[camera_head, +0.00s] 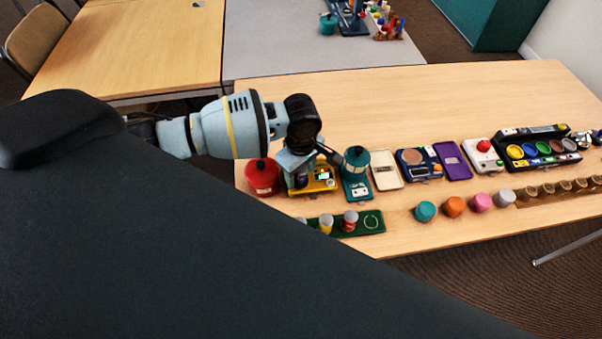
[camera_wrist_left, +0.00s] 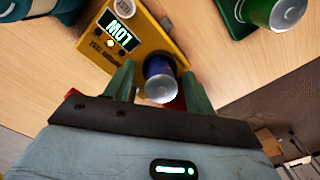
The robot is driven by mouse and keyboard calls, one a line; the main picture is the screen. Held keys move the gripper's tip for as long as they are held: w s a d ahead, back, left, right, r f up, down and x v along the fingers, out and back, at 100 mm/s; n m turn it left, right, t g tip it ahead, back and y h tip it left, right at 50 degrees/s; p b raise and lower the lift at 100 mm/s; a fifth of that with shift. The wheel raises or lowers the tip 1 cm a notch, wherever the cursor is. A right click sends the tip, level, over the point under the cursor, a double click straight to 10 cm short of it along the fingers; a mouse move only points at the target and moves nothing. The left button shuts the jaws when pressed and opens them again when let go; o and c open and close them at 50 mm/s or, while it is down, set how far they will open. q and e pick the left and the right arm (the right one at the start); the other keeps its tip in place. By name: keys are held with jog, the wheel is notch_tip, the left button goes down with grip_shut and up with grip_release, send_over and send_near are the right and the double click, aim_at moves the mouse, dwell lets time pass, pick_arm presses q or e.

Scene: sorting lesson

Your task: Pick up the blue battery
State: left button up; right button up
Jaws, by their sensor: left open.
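The blue battery (camera_wrist_left: 158,68) with a silver end stands on a yellow tester (camera_wrist_left: 165,40) whose screen reads LOW upside down in the wrist view. My left gripper (camera_wrist_left: 158,88) is open, with one green finger on each side of the battery. I cannot tell whether either finger touches it. In the head view, my left gripper (camera_head: 312,166) is over the yellow tester (camera_head: 323,185), and the battery (camera_head: 301,181) shows only as a small dark shape under it. My right gripper is not in view.
A red canister (camera_head: 262,176) stands left of the tester and a teal canister (camera_head: 356,160) right of it. A green tray (camera_head: 372,222) with several cylinders lies in front. Coloured pots, including a teal one (camera_head: 425,211), line the front edge. The table's back is clear.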

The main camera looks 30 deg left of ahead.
pick_arm(q)
grip_shut()
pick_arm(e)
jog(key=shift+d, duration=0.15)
pick_arm(q)
jog(key=shift+r, duration=0.1)
